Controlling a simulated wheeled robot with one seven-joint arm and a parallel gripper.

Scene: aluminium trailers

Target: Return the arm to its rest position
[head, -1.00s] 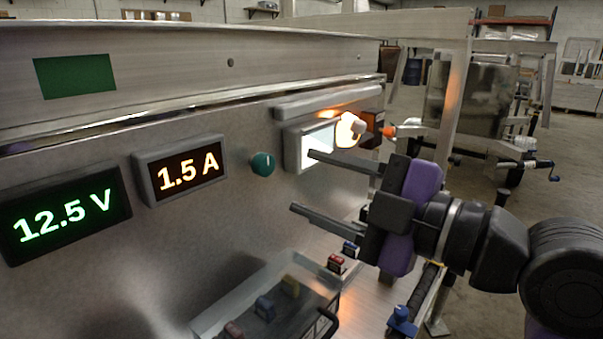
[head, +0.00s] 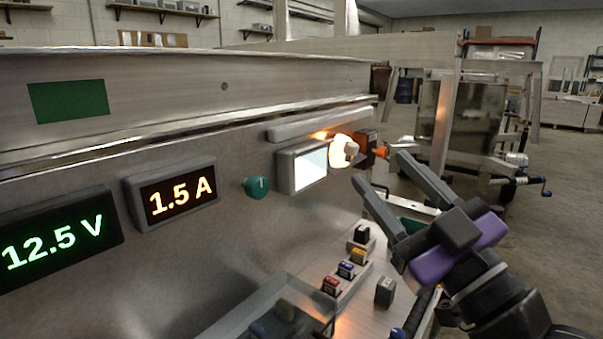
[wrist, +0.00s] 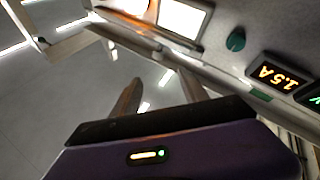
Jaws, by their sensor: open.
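My gripper (head: 378,177) is open and empty in the head view, in front of the right part of the metal panel. Its two dark fingers point up and to the left, toward the glowing round lamp (head: 343,150) and the orange-tipped part (head: 381,152) beside it. I cannot tell whether a finger touches anything there. In the wrist view the fingers (wrist: 160,97) stand apart with nothing between them. The lit white screen (head: 308,167) and teal knob (head: 257,187) are on the panel, left of the gripper.
Below the gripper a shelf bears several small coloured blocks in a row (head: 346,270) and a separate dark block (head: 385,291). A clear bin (head: 262,312) stands at the lower middle. Displays read 12.5 V (head: 55,240) and 1.5 A (head: 172,194). Open floor (head: 560,220) lies to the right.

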